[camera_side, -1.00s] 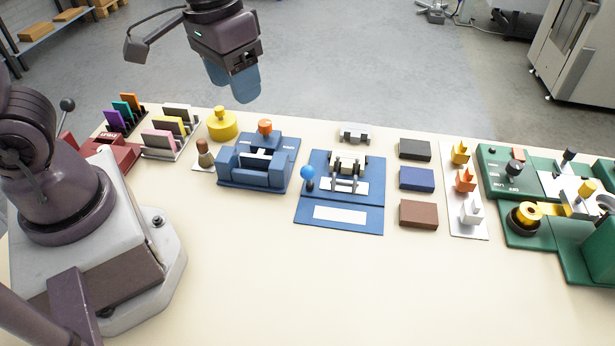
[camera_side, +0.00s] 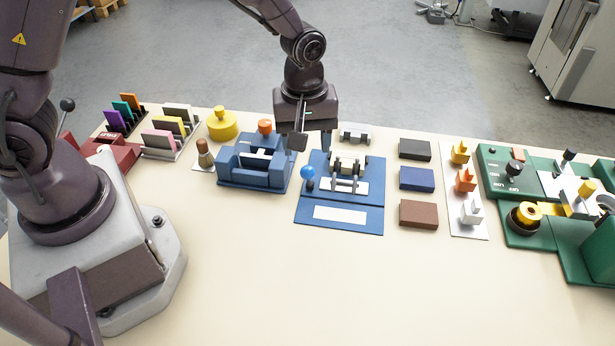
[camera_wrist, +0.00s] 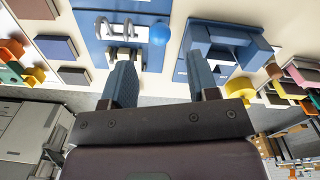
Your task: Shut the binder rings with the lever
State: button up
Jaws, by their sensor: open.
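The blue binder (camera_side: 340,213) lies on the table with white sheets and a metal ring mechanism (camera_side: 346,180) on it. I cannot tell whether its rings meet. The lever with a blue ball knob (camera_side: 308,172) stands at the binder's left edge. In the wrist view the knob (camera_wrist: 160,34) is beyond my fingertips, roughly in line with the gap between them, and the rings (camera_wrist: 116,27) are to its left. My gripper (camera_side: 313,146) points down above the binder's far left edge, open and empty, apart from the knob. One finger is mostly hidden in the side view.
A blue press with an orange knob (camera_side: 265,126) stands close left of the binder. A grey clip-like part (camera_side: 355,133) lies behind it. Three blocks, including a blue one (camera_side: 416,179), lie to the right. The table in front is clear.

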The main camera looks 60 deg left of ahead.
aim_at(308, 170)
notch_tip(308, 170, down, 9)
jog(key=shift+w+f, duration=0.1)
jog(key=shift+f, duration=0.1)
grip_shut()
dwell(0.3)
